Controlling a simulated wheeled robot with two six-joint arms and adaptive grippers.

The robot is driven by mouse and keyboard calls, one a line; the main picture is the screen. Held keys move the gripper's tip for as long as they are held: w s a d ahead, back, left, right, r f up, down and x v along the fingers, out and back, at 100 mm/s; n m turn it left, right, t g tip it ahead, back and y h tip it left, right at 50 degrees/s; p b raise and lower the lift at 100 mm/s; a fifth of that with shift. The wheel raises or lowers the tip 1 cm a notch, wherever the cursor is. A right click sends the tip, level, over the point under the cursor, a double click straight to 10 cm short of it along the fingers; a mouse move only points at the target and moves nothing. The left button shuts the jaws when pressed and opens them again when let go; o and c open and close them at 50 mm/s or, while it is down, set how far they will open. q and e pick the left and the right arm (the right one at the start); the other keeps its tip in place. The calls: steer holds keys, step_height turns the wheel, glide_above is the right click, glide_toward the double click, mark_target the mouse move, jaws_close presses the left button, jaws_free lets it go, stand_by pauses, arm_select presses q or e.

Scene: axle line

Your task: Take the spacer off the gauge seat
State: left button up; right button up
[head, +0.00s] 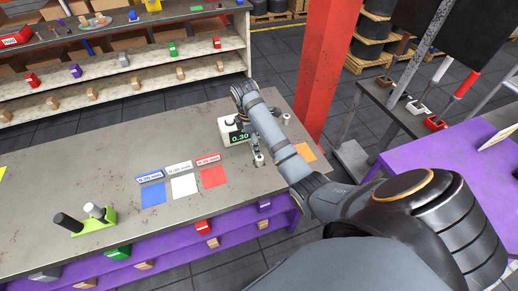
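The gauge (227,125) stands on the grey bench at the centre, a small white unit with a green display (239,137) reading 0.30. My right arm reaches in from the lower right, and its wrist end is just above and beside the gauge. The arm covers much of the gauge's right side, so I cannot make out the seat or a spacer on it. A small grey cylindrical piece (258,158) shows at the arm's near edge. My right gripper is largely hidden by the arm, and its fingers cannot be made out clearly. My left gripper is out of view.
Blue (153,194), white (184,187) and red (213,177) squares with label signs lie left of the gauge. An orange square (305,152) lies right. A green holder (95,222) with black-and-white handles stands front left. A red pillar (330,65) rises behind.

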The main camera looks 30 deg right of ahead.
mark_target(259, 157)
steer(key=shift+s+f+b, duration=0.15)
steer(key=shift+f+b, duration=0.1)
steer(key=shift+b, duration=0.05)
steer(key=f+b, duration=0.5)
steer(key=shift+d, duration=0.25)
steer(key=f+b, duration=0.2)
steer(key=f, duration=0.1)
steer(key=f+b, duration=0.1)
steer(key=b, duration=0.1)
steer(key=shift+s+d+f, duration=0.2)
steer(key=shift+d+f, duration=0.1)
steer(key=shift+d, duration=0.1)
steer(key=shift+f, duration=0.25)
steer(key=shift+r, duration=0.15)
steer(key=shift+c, duration=1.1)
jaws_close()
